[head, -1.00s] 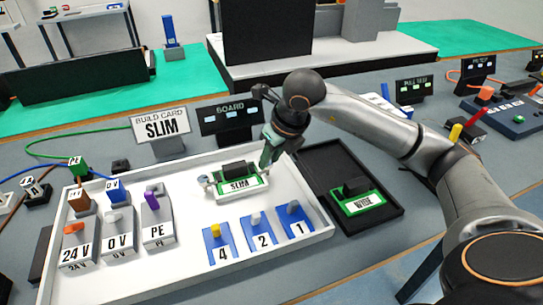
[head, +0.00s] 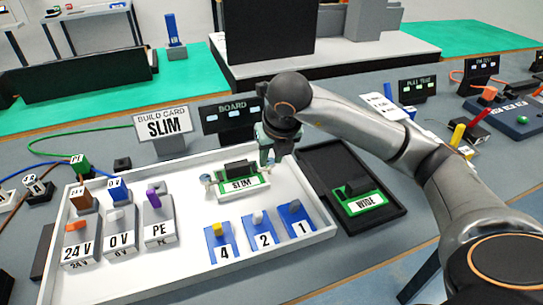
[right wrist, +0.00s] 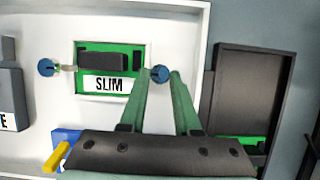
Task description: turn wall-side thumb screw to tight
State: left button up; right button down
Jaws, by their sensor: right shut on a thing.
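The board marked SLIM (head: 238,184) is a green plate in a white holder, inside the white tray (head: 120,279). In the right wrist view the SLIM board (right wrist: 110,84) has a round blue thumb screw at each side. The left thumb screw (right wrist: 47,67) stands free; it also shows in the head view (head: 206,179). My right gripper (right wrist: 161,76) is shut on the other thumb screw (right wrist: 160,74), with a green finger on each side of it. In the head view the right gripper (head: 267,152) partly hides that screw. My left gripper is not in view.
A black tray (head: 390,213) with a board marked WIDE (head: 362,203) lies to the right. Blue blocks 4, 2 and 1 (head: 262,233) stand at the white tray's front. Grey 24V, 0V and PE blocks (head: 120,242) stand at its left. A BUILD CARD sign (head: 162,123) stands behind.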

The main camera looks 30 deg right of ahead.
jog(key=c, duration=0.6)
grip_release()
jog(key=p+v, duration=0.2)
jog(key=v, duration=1)
jog(key=shift+s+r+p, duration=0.1)
jog(key=shift+r+p, duration=0.15)
jog(key=shift+p, duration=0.1)
